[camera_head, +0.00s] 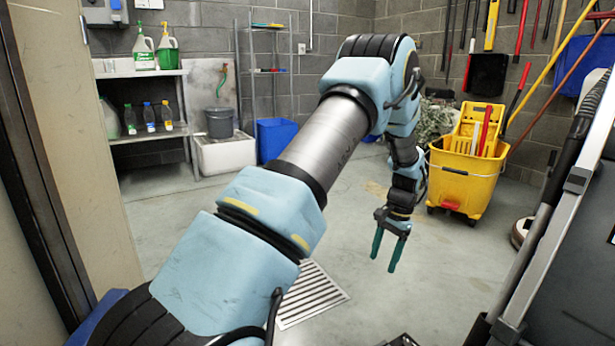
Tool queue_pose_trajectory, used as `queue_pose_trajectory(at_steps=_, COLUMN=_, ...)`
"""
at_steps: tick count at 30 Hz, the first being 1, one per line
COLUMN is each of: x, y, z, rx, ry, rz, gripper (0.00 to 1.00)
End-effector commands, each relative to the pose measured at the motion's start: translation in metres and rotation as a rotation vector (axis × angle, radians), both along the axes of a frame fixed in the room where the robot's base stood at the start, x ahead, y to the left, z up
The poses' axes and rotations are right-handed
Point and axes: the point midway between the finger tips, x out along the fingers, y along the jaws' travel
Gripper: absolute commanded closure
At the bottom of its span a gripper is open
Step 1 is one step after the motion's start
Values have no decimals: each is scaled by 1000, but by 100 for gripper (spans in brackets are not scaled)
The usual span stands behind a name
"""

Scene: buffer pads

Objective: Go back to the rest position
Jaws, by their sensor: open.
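My gripper (386,252) hangs from the end of my light blue and grey arm, to the right of the middle of the view. Its two teal fingers point down and stand apart, with nothing between them. The gripper is above the bare concrete floor and touches nothing that I can see. My arm reaches up from the bottom left, bends at the top and comes down to the gripper.
A yellow mop bucket (466,180) stands right of my gripper. A floor drain grate (312,298) lies below left. A shelf (150,136) with bottles, a grey bucket (219,123) and a blue bin (275,139) are behind. A door frame edges the left; a metal cart edges the right.

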Motion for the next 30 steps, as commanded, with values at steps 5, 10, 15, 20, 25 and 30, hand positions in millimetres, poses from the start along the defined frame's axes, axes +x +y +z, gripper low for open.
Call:
queue_pose_trajectory(at_steps=5, x=-9, y=83, z=73, rx=-71, ry=-61, rz=224, gripper=32)
queue_pose_trajectory(at_steps=10, x=-42, y=156, z=124, rx=-128, ry=-124, rz=434, gripper=32)
queue_pose_trajectory(at_steps=15, x=-86, y=213, z=158, rx=-172, ry=-186, rz=621, gripper=32)
queue_pose_trajectory(at_steps=20, x=-124, y=248, z=174, rx=-198, ry=-232, rz=750, gripper=32)
queue_pose_trajectory(at_steps=25, x=-162, y=274, z=185, rx=-220, ry=-275, rz=866, gripper=32)
queue_pose_trajectory(at_steps=30, x=-170, y=278, z=216, rx=-224, ry=-284, rz=890, gripper=32)
